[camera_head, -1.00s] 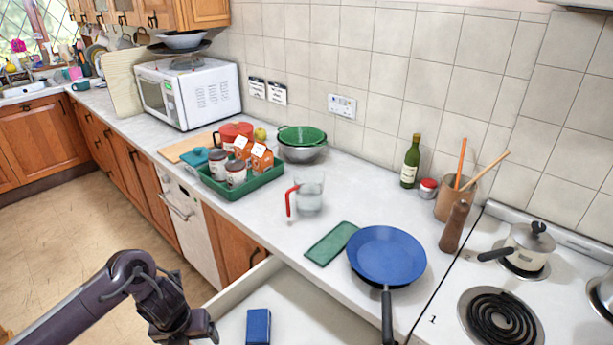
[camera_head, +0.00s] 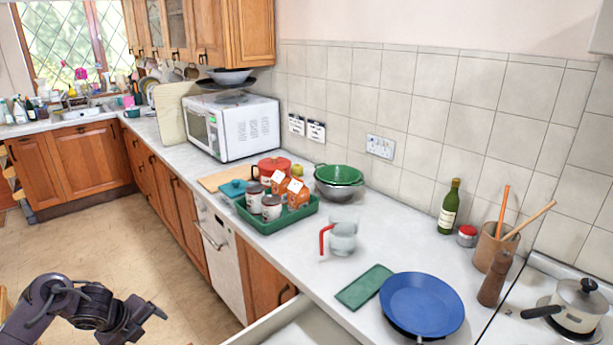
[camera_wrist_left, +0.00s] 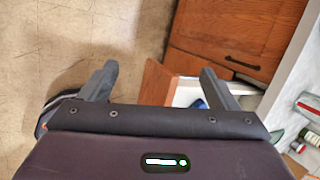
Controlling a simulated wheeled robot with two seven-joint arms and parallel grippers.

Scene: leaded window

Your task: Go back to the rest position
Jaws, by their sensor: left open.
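My left gripper (camera_head: 150,312) is at the lower left in the head view, over the floor and apart from the counter. In the left wrist view its two fingers (camera_wrist_left: 160,85) are spread wide with nothing between them. Below it that view shows the tan floor and part of an open drawer (camera_wrist_left: 190,92). My right gripper is in neither view.
An open drawer (camera_head: 305,328) juts out at the bottom, under the counter (camera_head: 300,258). On the counter are a blue pan (camera_head: 422,303), a green mat (camera_head: 364,287), a glass jug (camera_head: 343,236), and a green tray (camera_head: 262,225). The floor (camera_head: 110,235) at left is clear.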

